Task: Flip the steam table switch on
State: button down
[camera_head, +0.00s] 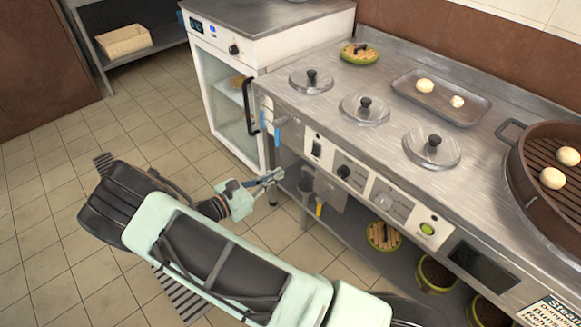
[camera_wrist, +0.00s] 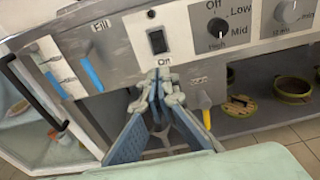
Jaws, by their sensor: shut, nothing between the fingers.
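The steam table (camera_head: 385,140) is a steel counter with a pale control panel along its front. The black rocker switch (camera_head: 317,149) sits at the panel's left end; in the wrist view the switch (camera_wrist: 158,42) shows upright with an "On" label below it. I cannot tell which way the rocker is tipped. My gripper (camera_head: 275,177) is shut and empty, in front of the panel, lower and to the left of the switch. In the wrist view my gripper (camera_wrist: 157,84) has its tips just below the switch; contact is not visible.
Right of the switch are a black knob (camera_head: 344,172), a dial (camera_head: 383,198) and a green button (camera_head: 427,229). Blue-handled taps (camera_wrist: 90,74) are at left, and a yellow-handled tap (camera_wrist: 206,110) is below the panel. A white glass-door cabinet (camera_head: 232,105) stands left. The tiled floor (camera_head: 60,215) is clear.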

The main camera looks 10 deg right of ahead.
aim_at(314, 155)
jog(key=b+x, duration=0.2)
jog(key=x, duration=1.1)
jog(key=shift+d, duration=0.1)
jog(key=shift+w+d+f, duration=0.15)
jog(key=shift+w+d, duration=0.05)
jog(key=shift+d, duration=0.05)
jog(key=s+a+f+p, duration=0.1)
jog(key=s+a, duration=0.7)
jog(key=a, duration=0.3)
jog(key=shift+s+a+f, duration=0.15)
jog(key=shift+f, duration=0.25)
jog(key=shift+r, duration=0.1)
